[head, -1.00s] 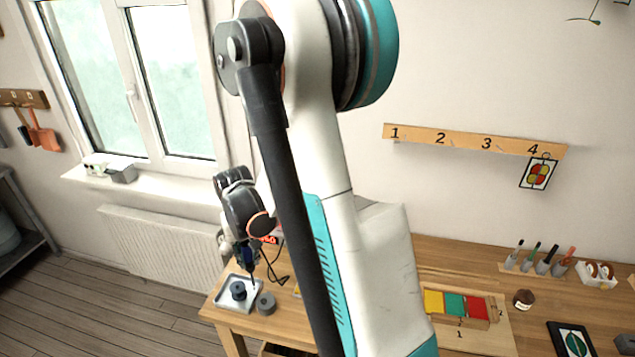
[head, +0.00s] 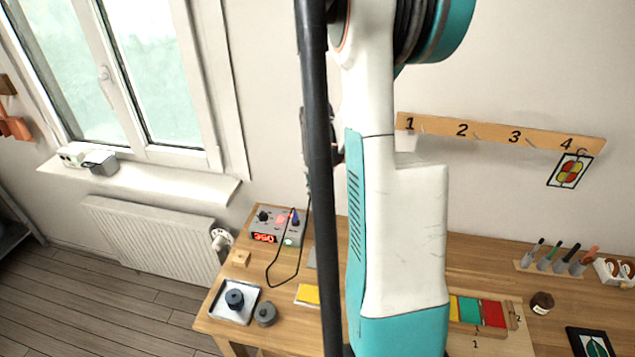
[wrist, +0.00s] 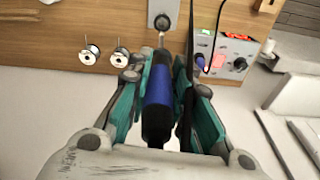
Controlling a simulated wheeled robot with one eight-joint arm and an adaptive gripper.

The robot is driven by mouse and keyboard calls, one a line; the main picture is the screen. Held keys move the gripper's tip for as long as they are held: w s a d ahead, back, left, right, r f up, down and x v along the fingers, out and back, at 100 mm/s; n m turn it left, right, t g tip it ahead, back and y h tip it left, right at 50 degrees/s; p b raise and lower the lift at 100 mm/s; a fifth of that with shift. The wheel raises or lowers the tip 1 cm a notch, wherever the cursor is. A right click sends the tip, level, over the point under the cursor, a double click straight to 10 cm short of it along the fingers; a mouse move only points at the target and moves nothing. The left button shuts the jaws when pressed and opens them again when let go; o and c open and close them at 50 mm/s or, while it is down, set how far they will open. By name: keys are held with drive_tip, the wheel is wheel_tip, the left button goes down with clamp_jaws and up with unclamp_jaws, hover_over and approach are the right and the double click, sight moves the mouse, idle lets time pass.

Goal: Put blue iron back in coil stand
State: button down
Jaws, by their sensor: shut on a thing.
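In the wrist view, my gripper (wrist: 160,66) is shut on the blue iron (wrist: 157,92). The iron has a blue and black handle, and its thin metal tip points toward the top of the picture. Just beyond the tip is a grey plate with a dark round part (wrist: 162,18), which may be the coil stand; I cannot tell the gap between them. In the head view, a sliver of a grey plate (head: 312,257) shows beside my arm.
The soldering station (head: 278,226) with a red display stands at the back left of the table; its black cable (head: 272,275) loops forward. A metal tray (head: 216,314) and a grey round piece (head: 266,314) lie at the front left. Two spools (wrist: 90,55) show in the wrist view.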

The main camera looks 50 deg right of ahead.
sight(320, 206)
drive_tip(key=shift+f+b, duration=1.15)
drive_tip(key=shift+f, duration=0.9)
drive_tip(key=shift+s+a+b, duration=0.1)
drive_tip(key=shift+b, duration=0.25)
drive_tip(key=shift+f+b, duration=0.6)
drive_tip(key=shift+b, duration=0.25)
idle(0.9)
